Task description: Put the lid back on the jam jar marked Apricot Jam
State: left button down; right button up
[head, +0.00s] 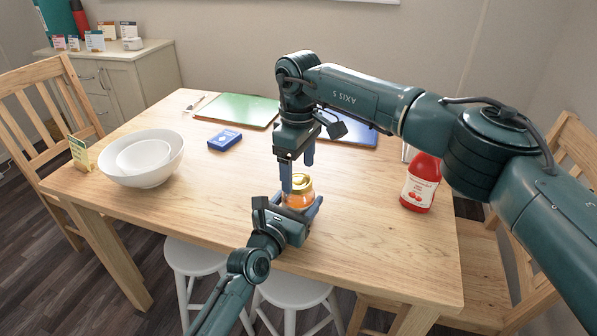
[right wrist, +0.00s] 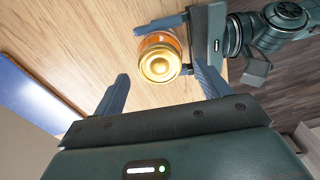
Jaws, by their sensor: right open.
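The jam jar (head: 297,201), with orange contents, stands upright near the table's front edge. A gold lid (head: 301,182) sits on its top; I cannot tell how firmly it is seated. The lid also shows from above in the right wrist view (right wrist: 160,63). No label text is readable on the jar. My left gripper (head: 287,206) has its fingers on either side of the jar body and appears shut on it. My right gripper (head: 297,170) is open and empty, pointing down just above the lid, its fingers apart from it.
A red bottle (head: 420,184) stands right of the jar. White bowls (head: 142,160), a small blue box (head: 224,139), a green board (head: 236,110) and a blue board (head: 352,130) lie further back. The wooden table (head: 215,205) is clear left of the jar. White stools stand below.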

notch_tip(320, 180, up, 3)
jog(key=shift+f, duration=0.1)
jog(key=shift+c, duration=0.3)
